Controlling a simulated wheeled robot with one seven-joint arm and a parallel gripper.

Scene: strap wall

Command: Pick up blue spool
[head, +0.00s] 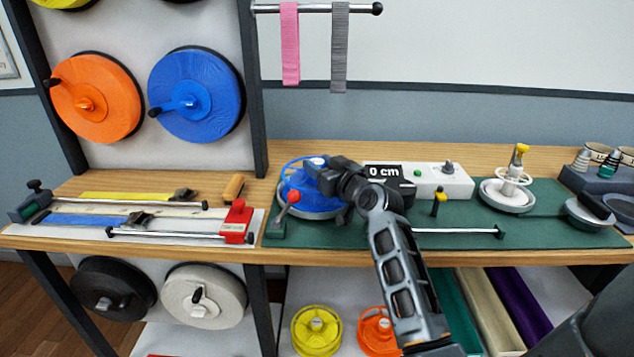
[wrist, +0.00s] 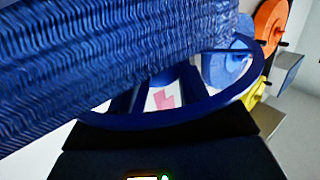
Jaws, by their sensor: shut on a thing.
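The blue spool (head: 318,205) sits at the left end of the green mat on the bench, partly hidden by my gripper. My gripper (head: 322,178) reaches over it from the right and is shut on it. In the wrist view the blue spool (wrist: 110,75) fills the upper left, with its wound ribbed strap and a thin rim close to the camera. The dark fingers of my gripper (wrist: 165,130) lie against that rim. I cannot tell whether the spool touches the mat. A larger blue reel (head: 196,95) hangs on the wall panel.
A red-knobbed lever (head: 292,198) stands just left of the spool. A white box reading "0 cm" (head: 435,181) is behind my arm. An orange reel (head: 97,98) hangs at left. Yellow (head: 316,331) and orange (head: 374,328) spools lie on the lower shelf.

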